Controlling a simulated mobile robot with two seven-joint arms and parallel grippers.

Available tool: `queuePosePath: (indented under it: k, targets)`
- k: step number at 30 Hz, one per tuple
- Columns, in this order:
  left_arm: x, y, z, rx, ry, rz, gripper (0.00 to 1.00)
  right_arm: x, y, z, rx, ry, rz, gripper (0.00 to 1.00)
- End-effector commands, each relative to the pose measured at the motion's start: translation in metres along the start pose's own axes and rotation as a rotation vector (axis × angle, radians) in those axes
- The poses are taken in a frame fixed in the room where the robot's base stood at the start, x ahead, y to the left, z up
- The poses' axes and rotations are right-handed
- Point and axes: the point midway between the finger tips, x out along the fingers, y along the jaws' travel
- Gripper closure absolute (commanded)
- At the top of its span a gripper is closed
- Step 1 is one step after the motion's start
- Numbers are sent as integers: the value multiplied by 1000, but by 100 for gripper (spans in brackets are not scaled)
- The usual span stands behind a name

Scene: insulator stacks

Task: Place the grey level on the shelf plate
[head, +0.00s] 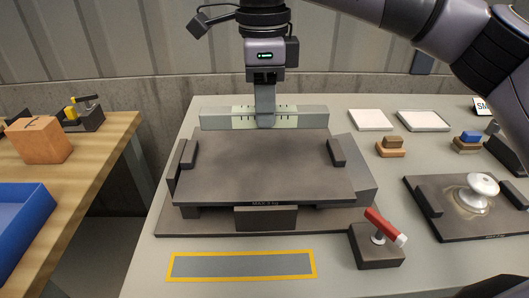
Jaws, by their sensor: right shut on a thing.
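The grey level (222,117) is a long pale bar with a lighter green-white middle section. It shows in the head view at the far edge of the dark shelf plate (262,170). My right gripper (265,118) comes down from above and is shut on the level near its middle. The level lies left to right, parallel to the plate's far edge. I cannot tell whether it touches the plate or the table or hangs just above. The plate is bare on top. My left gripper is not in view.
A red-handled lever (384,226) stands at the plate's front right. A yellow-bordered grey strip (242,265) lies in front. A dark fixture (446,225) with a white insulator (479,189) is at the right. White trays (370,119) lie behind. A wooden bench (84,170) is left.

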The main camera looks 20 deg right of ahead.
Motion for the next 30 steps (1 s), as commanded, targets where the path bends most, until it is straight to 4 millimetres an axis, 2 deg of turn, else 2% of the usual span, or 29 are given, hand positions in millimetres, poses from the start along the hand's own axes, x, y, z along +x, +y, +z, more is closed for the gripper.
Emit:
queuePosePath:
  k: [1,3,13,18,21,29,30]
  targets:
    - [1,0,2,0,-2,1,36,13,0,0,-1,1,1,100]
    - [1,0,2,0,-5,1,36,27,0,0,-1,1,1,100]
    - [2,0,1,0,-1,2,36,56,0,1,0,0,-1,100]
    - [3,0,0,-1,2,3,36,82,0,1,-1,0,0,100]
    - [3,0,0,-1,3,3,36,88,0,2,-1,-1,-2,100]
    - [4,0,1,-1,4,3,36,90,0,2,-1,-1,-2,100]
    - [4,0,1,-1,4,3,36,91,0,2,-1,0,-1,68]
